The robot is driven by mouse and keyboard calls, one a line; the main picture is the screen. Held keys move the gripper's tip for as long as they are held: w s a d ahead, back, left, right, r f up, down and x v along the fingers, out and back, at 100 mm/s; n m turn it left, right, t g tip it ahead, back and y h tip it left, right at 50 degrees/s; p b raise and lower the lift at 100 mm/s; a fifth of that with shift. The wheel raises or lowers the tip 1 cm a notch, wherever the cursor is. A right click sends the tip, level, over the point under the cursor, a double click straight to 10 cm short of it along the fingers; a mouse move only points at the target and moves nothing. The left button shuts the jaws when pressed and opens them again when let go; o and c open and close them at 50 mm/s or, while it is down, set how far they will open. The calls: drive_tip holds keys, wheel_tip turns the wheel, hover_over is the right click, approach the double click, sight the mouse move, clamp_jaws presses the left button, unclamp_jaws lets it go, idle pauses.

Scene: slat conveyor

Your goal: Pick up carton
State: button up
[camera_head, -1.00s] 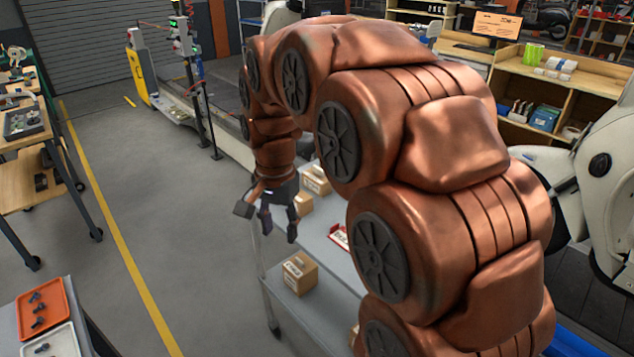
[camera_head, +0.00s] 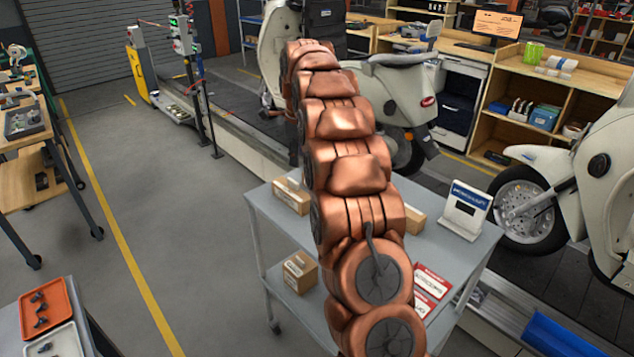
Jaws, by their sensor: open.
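Several brown cartons are on a grey two-level cart (camera_head: 262,225). One long carton (camera_head: 291,198) lies on the cart's top at the left, close to my arm. Another carton (camera_head: 414,221) shows on the top just right of my arm, partly hidden by it. A boxy carton (camera_head: 300,271) with a white label sits on the lower shelf at the left. My copper arm rises across the middle of the view and hides part of the cart. My gripper is hidden behind the arm, so I cannot see its fingers.
A white sign stand (camera_head: 466,210) and red-and-white cards (camera_head: 430,284) are on the cart top. Cream scooters stand behind (camera_head: 400,90) and to the right (camera_head: 600,190). A side table with an orange tray (camera_head: 44,307) is at lower left. The floor left of the cart is clear.

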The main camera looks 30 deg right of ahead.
drive_tip(key=w+d+f+m, duration=0.2)
drive_tip(key=w+d+m, duration=0.1)
drive_tip(key=d+m, duration=0.15)
drive_tip(key=w+d+f+m, duration=0.2)
drive_tip(key=d+f+m, duration=0.1)
drive_tip(key=d, duration=0.3)
drive_tip(key=shift+t+h, duration=0.4)
drive_tip(key=shift+d+p+x, duration=0.2)
drive_tip(key=shift+p+x, duration=1)
drive_tip(key=shift+x, duration=0.65)
drive_tip(key=shift+d+p+x, duration=0.2)
drive_tip(key=shift+p+x, duration=1)
drive_tip(key=shift+x, duration=0.7)
drive_tip(key=shift+w+r, duration=0.1)
clamp_jaws()
